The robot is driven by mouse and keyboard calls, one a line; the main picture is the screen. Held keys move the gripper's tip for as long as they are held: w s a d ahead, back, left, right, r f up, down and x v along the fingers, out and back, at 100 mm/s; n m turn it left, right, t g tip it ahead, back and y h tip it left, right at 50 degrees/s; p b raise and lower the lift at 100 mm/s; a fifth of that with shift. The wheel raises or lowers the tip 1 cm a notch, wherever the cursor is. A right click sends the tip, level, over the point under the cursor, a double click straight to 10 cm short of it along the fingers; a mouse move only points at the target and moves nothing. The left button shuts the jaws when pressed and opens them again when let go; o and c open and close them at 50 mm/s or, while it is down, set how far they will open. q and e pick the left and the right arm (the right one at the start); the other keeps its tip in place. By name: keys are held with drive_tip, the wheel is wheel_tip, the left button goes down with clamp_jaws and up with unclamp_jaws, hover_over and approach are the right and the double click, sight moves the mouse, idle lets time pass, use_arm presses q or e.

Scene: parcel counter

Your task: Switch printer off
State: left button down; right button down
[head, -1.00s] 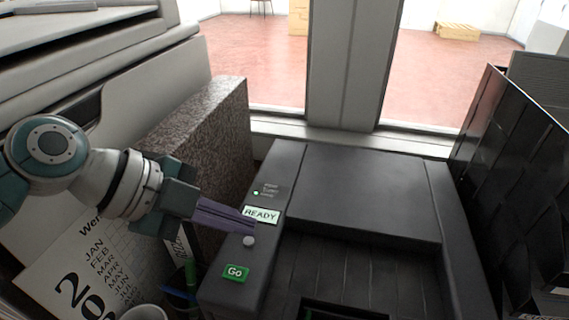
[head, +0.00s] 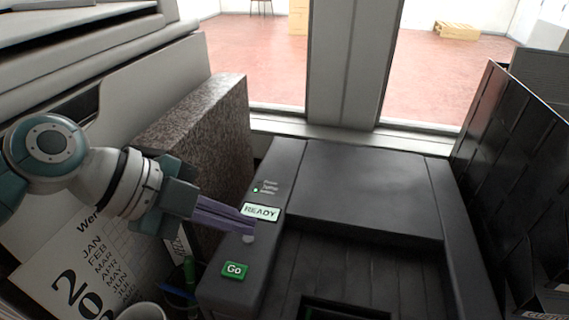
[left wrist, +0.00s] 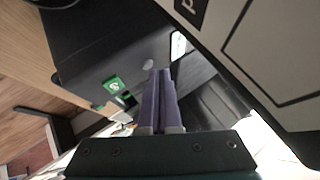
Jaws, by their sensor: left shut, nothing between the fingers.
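The dark grey printer (head: 365,190) stands in the middle of the head view. On its left panel are a lit display reading READY (head: 261,212), a small green light (head: 256,190), a green Go button (head: 235,270) and a round light-grey button (head: 248,239). My left gripper (head: 246,228) is shut and empty, its purple fingers reaching over the panel with the tips at the round button; I cannot tell whether they touch it. In the left wrist view the round button (left wrist: 148,65) lies just beyond the fingertips, and the Go button (left wrist: 113,84) is left of them. My right gripper is not in view.
A speckled block (head: 200,125) stands left of the printer. A calendar sheet (head: 85,265), a white cup (head: 143,312) and green and blue pens (head: 190,275) are at lower left. A black rack (head: 515,170) stands at the right. A window frame (head: 345,70) is behind.

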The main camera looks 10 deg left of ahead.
use_arm(q)
drive_tip(key=shift+f+b, duration=0.3)
drive_tip(key=shift+f, duration=0.1)
idle(0.4)
drive_tip(key=shift+r, duration=0.1)
drive_tip(key=shift+r+p, duration=0.45)
drive_tip(key=shift+r, duration=0.15)
wheel_tip(320, 180, up, 6)
drive_tip(key=p, duration=0.5)
idle(0.4)
